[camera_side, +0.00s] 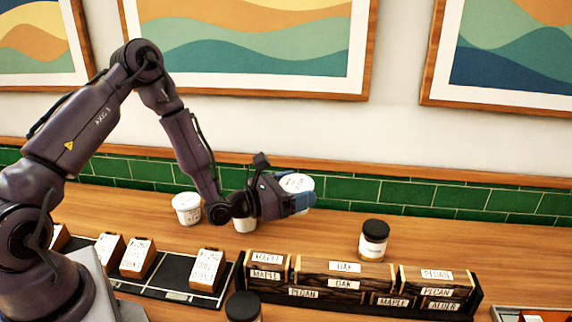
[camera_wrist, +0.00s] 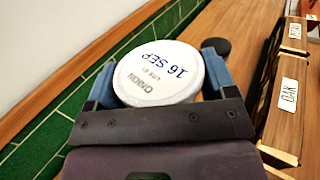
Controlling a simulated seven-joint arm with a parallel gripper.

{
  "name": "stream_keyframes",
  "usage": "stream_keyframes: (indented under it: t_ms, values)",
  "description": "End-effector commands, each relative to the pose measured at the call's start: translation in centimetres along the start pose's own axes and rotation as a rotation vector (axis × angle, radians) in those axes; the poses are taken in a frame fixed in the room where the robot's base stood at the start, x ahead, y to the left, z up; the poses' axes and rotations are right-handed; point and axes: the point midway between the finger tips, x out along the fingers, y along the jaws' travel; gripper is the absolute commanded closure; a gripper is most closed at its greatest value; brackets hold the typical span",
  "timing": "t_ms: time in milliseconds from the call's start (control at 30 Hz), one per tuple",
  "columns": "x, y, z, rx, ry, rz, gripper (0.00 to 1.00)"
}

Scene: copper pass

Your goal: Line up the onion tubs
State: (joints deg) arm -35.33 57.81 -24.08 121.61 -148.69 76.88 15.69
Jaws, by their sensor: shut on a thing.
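My gripper (camera_side: 300,203) is shut on a white onion tub (camera_side: 296,183) and holds it above the wooden counter, towards the back wall. In the wrist view the blue fingers of my gripper (camera_wrist: 160,78) sit on either side of the tub's round lid (camera_wrist: 157,72). A second white tub (camera_side: 187,207) stands upright on the counter to the left. A third white tub (camera_side: 243,225) stands close to its right, partly hidden behind my wrist. Their label text is too small to read.
A black-lidded jar (camera_side: 373,241) stands right of my gripper, and another (camera_side: 243,307) stands at the front. A rack of labelled wood blocks (camera_side: 345,283) and a dark tray with cards (camera_side: 172,285) line the front. The back right counter is clear.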

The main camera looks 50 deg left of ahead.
Motion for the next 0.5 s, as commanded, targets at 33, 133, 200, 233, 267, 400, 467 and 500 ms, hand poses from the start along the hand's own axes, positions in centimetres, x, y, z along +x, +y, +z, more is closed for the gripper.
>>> stream_keyframes:
  t_ms: [33,133,200,233,267,400,467,500]
  values:
    - [0.7,0.5,-1.5,-0.009,0.0,0.026,0.5]
    - [1.9,1.4,-3.4,-0.008,-0.001,0.075,0.5]
    - [2.8,2.0,-4.4,-0.008,-0.001,0.111,0.5]
    - [3.1,2.3,-4.7,-0.008,-0.001,0.126,0.5]
    - [3.5,2.6,-5.0,-0.007,-0.001,0.14,0.5]
    - [5.1,3.7,-4.7,-0.002,-0.003,0.183,0.5]
    - [5.4,4.2,-4.3,-0.001,-0.002,0.192,0.5]
    - [5.3,4.2,-4.5,-0.001,0.0,0.192,0.5]
